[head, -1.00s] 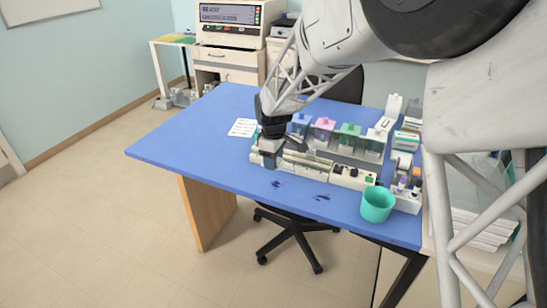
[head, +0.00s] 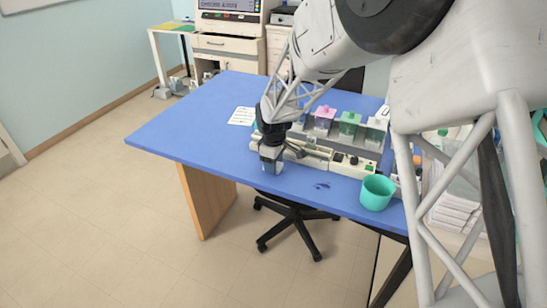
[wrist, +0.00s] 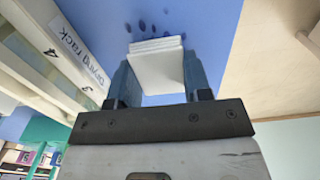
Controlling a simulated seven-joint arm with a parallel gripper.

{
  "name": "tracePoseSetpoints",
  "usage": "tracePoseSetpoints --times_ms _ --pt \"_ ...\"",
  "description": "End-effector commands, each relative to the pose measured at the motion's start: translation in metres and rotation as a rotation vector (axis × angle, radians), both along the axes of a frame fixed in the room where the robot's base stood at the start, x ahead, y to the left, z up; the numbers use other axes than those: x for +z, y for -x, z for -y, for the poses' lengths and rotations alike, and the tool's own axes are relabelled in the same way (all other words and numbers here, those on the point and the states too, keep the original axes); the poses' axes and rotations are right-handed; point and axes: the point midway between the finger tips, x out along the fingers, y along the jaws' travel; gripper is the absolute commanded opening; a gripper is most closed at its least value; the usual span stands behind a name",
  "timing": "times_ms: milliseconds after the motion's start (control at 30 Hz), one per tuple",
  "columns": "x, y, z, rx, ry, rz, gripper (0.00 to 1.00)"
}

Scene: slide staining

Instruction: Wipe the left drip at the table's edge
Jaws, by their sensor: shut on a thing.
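My gripper (head: 271,164) points down low over the blue table (head: 190,130), near its front edge. In the wrist view my gripper (wrist: 157,82) is shut on a folded white wipe (wrist: 156,66), held between its two fingers. Dark drip spots (wrist: 140,25) show on the blue top just beyond the wipe; I cannot tell which drip they belong to. In the head view the right drip (head: 321,186) is a dark purple smear to the right of my gripper. The left drip is hidden behind my gripper there. Whether the wipe touches the table is unclear.
Behind my gripper stand staining jars with pink (head: 323,117) and green (head: 348,124) tops. A teal cup (head: 377,192) stands at the front right. The left table area is clear, except for a paper sheet (head: 242,116).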

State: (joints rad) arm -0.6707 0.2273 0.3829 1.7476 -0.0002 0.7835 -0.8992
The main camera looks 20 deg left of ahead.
Motion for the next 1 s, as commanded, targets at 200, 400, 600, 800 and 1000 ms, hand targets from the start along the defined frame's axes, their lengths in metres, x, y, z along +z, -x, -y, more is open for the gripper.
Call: tracePoseSetpoints --times_ms 200,400,600,800,1000 --pt "-0.011 -0.001 0.013 -0.002 0.000 -0.001 0.19" --pt "-0.011 0.000 0.028 -0.001 0.000 0.001 0.19" --pt "-0.012 0.000 0.040 -0.002 0.000 0.001 0.19" --pt "-0.012 0.000 0.030 0.001 0.000 0.000 0.19" --pt "-0.011 0.001 0.019 0.001 0.002 -0.002 0.19"
